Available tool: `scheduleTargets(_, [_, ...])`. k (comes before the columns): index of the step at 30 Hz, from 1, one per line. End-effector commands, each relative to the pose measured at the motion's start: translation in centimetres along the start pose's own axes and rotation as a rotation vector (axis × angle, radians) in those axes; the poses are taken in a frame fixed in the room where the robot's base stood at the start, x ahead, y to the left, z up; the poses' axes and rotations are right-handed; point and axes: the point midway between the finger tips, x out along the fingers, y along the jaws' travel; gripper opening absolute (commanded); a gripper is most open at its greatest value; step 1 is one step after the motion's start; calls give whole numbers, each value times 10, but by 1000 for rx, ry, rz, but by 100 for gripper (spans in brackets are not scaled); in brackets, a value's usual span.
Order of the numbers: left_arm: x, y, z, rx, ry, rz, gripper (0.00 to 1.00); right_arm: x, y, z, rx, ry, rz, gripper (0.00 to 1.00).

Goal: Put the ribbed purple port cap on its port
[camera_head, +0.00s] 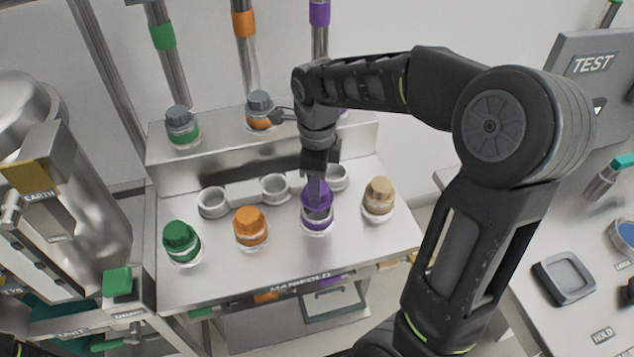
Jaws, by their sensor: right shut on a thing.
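The ribbed purple port cap (316,194) is at the front row of the manifold. My right gripper (318,182) comes down from above and is shut on it. The cap is at the top of its port (317,223), which shows a pale ring and a purple band. The gripper fingers partly cover the cap, so I cannot tell whether it is fully seated or a little above. My left gripper is not in view.
Green (181,240), orange (250,227) and tan (379,197) caps stand on the same metal manifold (285,283). Empty round holders (213,202) lie behind them. Grey-topped valves (178,120) stand on the raised step. A TEST panel (592,65) is at right.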

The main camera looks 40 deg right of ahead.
Motion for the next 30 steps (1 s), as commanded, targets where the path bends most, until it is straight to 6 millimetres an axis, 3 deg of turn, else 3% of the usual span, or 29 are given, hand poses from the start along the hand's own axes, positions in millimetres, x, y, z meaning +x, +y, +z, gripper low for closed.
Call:
scheduleTargets(7, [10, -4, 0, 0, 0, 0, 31, 14, 0, 0, 0, 0, 0, 0])
scheduleTargets(30, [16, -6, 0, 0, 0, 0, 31, 23, 0, 0, 0, 0, 0, 0])
